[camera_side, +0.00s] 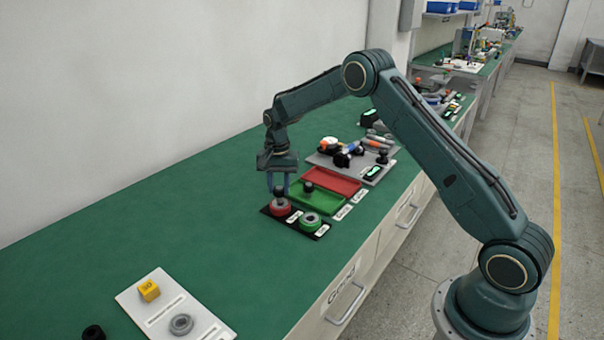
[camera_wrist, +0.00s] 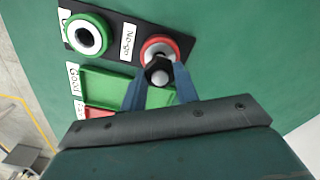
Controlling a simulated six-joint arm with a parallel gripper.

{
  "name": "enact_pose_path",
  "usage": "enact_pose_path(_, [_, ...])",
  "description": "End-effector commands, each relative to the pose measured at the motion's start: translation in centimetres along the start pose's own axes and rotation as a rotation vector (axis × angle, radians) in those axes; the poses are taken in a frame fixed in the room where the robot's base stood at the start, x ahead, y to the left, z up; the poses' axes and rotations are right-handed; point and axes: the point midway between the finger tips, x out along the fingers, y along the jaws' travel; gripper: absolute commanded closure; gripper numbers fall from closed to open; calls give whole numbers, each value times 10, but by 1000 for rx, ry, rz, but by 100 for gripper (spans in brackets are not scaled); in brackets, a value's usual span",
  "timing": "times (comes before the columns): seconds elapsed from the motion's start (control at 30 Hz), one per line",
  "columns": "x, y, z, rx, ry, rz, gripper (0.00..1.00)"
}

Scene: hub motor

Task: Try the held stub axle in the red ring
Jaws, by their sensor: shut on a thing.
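My gripper (camera_side: 278,186) points down with its blue fingers shut on a dark stub axle (camera_side: 279,191). In the wrist view the axle's silver and black end (camera_wrist: 158,70) sits between the fingers. The red ring (camera_side: 279,210) lies directly below, on the black gauge plate (camera_side: 323,233). In the wrist view the axle overlaps the near part of the red ring (camera_wrist: 174,43), labelled No-go. I cannot tell whether its lower end is inside the ring or just above it. The green ring (camera_side: 311,220) lies beside the red one, with a pale bore.
A green tray (camera_side: 322,207) with one dark part and a red tray (camera_side: 335,181) lie behind the plate. A grey tray (camera_side: 371,178) with several parts is farther back. A white board (camera_side: 161,313) with a yellow block (camera_side: 149,290) and grey ring (camera_side: 181,324) lies front left. Bench between is clear.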

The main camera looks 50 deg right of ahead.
Motion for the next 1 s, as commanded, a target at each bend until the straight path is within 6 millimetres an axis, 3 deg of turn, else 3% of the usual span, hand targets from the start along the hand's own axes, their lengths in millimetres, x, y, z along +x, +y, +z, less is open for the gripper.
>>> enact_pose_path(1.0, [8, 0, 0, 0, 1, -1, 100])
